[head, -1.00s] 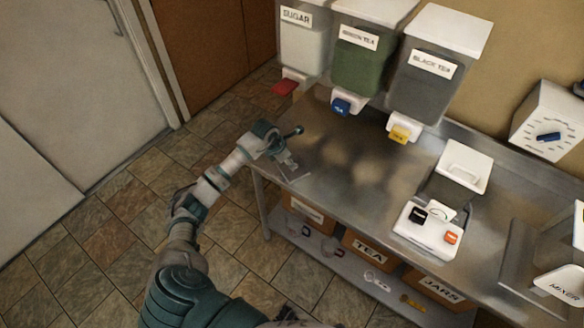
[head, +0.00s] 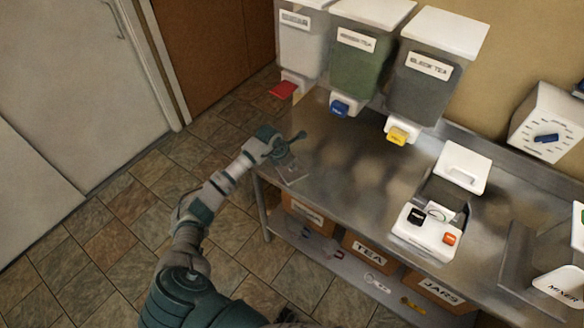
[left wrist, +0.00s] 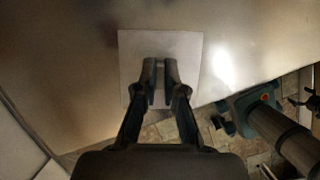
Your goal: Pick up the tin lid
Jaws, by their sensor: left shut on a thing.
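The tin lid (head: 294,177) is a thin, flat, square grey plate at the near left corner of the steel counter. In the left wrist view the lid (left wrist: 190,48) shows as a pale square under the fingers, overlapping the counter's edge. My left gripper (head: 285,160) points down over it. In the left wrist view its two fingers (left wrist: 160,70) are close together at the lid's middle, shut on it. The grip itself is partly hidden by the fingers. I cannot tell whether the lid is clear of the counter.
Sugar (head: 303,45), green tea (head: 358,66) and black tea (head: 428,88) dispensers stand along the back. A white box with buttons (head: 425,232) is on the right of the steel counter (head: 350,160). A lower shelf holds labelled boxes (head: 370,252). The counter's middle is clear.

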